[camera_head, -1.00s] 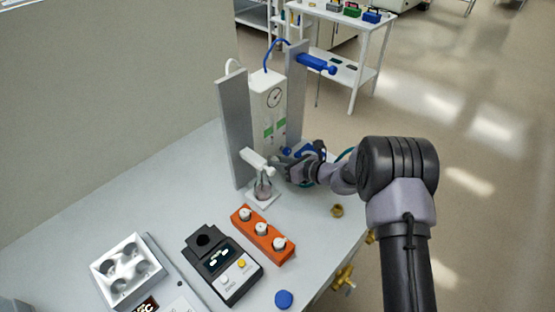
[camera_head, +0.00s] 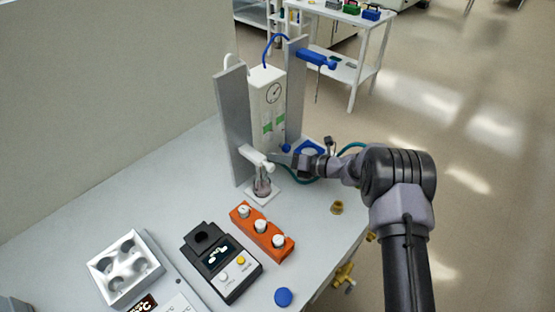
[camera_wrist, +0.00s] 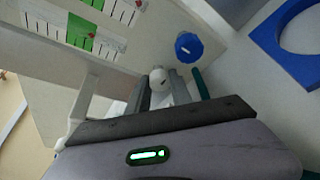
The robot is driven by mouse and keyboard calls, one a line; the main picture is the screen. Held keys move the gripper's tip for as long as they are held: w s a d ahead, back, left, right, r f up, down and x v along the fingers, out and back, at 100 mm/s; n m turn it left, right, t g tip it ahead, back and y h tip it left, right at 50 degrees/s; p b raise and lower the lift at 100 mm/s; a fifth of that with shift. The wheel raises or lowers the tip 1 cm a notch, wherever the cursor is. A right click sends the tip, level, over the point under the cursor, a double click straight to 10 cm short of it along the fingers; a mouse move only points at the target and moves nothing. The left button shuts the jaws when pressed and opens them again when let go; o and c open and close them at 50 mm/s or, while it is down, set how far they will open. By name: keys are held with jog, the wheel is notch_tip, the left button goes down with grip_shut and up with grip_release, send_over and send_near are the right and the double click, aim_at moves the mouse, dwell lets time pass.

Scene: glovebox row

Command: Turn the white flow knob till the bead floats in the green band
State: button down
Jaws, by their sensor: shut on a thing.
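The white flow knob (camera_wrist: 158,79) shows in the wrist view between the fingertips of my gripper (camera_wrist: 160,92), which is shut on it. In the head view my gripper (camera_head: 280,159) reaches in at the foot of the white flow panel (camera_head: 266,100), and the knob is hidden there. The panel carries a round gauge and green bands. In the wrist view one green band (camera_wrist: 76,30) lies on a scale at upper left, with another scale beside it.
A blue knob (camera_wrist: 188,47) sits close right of my fingers. Grey uprights (camera_head: 234,125) flank the panel. A white bracket and glass flask (camera_head: 262,186) stand just left of my gripper. An orange block (camera_head: 262,231) and black device (camera_head: 221,262) lie in front.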

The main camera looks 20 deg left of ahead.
dwell(0.4)
jog(key=c, duration=1.1)
grip_release()
jog(key=shift+c, duration=0.2)
jog(key=p+v, duration=0.3)
jog(key=v, duration=1.4)
jog(key=shift+d, duration=0.2)
jog(key=shift+r, duration=0.1)
